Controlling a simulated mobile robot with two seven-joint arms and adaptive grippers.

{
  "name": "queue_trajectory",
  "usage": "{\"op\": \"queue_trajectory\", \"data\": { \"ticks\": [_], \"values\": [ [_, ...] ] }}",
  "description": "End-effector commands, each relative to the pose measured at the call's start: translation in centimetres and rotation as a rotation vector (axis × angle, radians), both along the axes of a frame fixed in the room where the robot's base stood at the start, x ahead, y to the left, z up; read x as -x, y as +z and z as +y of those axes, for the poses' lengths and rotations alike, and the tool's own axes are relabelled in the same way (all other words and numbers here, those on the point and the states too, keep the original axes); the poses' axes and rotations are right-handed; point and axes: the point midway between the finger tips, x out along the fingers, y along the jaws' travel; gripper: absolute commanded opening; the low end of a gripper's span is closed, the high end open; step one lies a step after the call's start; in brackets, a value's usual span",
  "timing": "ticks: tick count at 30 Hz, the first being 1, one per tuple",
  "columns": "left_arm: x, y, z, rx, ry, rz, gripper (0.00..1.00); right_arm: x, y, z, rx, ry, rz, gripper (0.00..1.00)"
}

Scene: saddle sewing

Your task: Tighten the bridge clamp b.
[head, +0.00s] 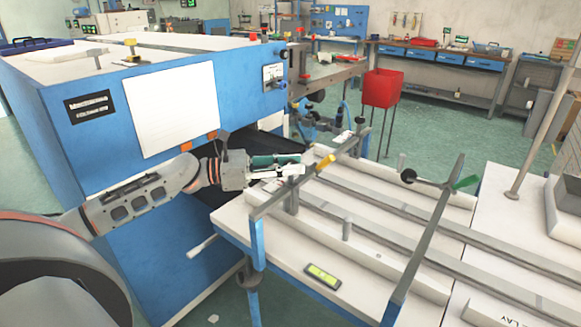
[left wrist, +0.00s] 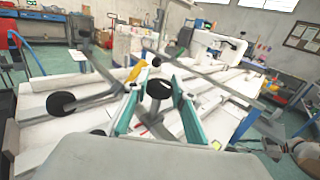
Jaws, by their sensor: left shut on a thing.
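My left gripper (head: 292,167) reaches in from the left, at the end of the near metal bridge bar (head: 278,203) over the white table. In the left wrist view its teal fingers (left wrist: 158,98) stand either side of a round black clamp knob (left wrist: 160,88), shut on it. In the head view the gripper hides this knob. A yellow handle (head: 325,163) lies on the same bar just right of the gripper. No label marks which clamp is b. My right gripper is not in view.
A tall blue machine (head: 240,90) stands left of the white table (head: 270,240), close to my left arm. A red bin (head: 382,88) stands behind.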

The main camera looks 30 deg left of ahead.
Motion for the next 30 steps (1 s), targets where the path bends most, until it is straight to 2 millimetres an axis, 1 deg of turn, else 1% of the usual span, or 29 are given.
{"op": "queue_trajectory", "data": {
  "ticks": [12, 13, 15, 25, 30],
  "values": [
    [-0.04, 0.12, -0.01, 0.001, -0.005, -0.001, 0.03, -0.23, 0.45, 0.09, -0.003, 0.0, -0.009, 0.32],
    [-0.04, 0.12, -0.01, 0.001, -0.005, -0.001, 0.27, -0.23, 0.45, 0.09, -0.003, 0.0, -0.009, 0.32],
    [-0.03, 0.12, -0.02, 0.001, -0.005, -0.002, 0.42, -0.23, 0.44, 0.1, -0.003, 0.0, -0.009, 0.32],
    [0.01, 0.04, 0.0, 0.001, -0.005, -0.001, 0.42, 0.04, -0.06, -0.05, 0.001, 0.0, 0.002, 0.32],
    [0.55, -0.08, 0.59, 0.0, -0.005, 0.001, 0.42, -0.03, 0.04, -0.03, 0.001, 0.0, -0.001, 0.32]
  ]
}}
